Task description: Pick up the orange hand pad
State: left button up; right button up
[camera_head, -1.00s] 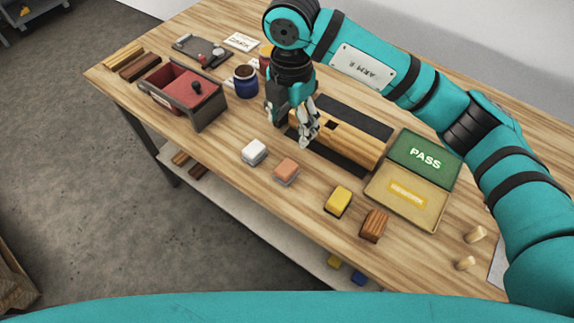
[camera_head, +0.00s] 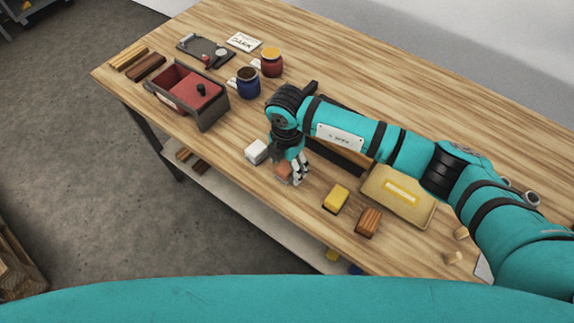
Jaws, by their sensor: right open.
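The orange hand pad (camera_head: 284,173) lies on the wooden workbench, between a white pad (camera_head: 256,151) and a yellow pad (camera_head: 336,198). My right gripper (camera_head: 291,173) is open and points down right at the orange pad. Its fingers hide part of the pad, and I cannot tell whether they touch it. My left gripper is not in view.
A tan tray (camera_head: 410,210) lies to the right, partly behind my arm. A red-lined box (camera_head: 185,95), a blue jar (camera_head: 248,84) and a red jar (camera_head: 271,64) stand at the left. The bench's front edge is close.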

jog(key=shift+f, duration=0.9)
jog(key=shift+c, duration=0.2)
jog(key=c, duration=1.2)
jog(key=shift+r, duration=0.15)
jog(key=shift+w+r+b, duration=0.1)
jog(key=shift+r+b, duration=0.25)
jog(key=shift+r, duration=0.3)
jog(key=shift+s+r+b, duration=0.55)
jog(key=shift+r, duration=0.35)
jog(key=s+r+b, duration=0.1)
jog(key=s+b, duration=0.2)
jog(key=s, duration=1.2)
jog(key=shift+a+r, duration=0.35)
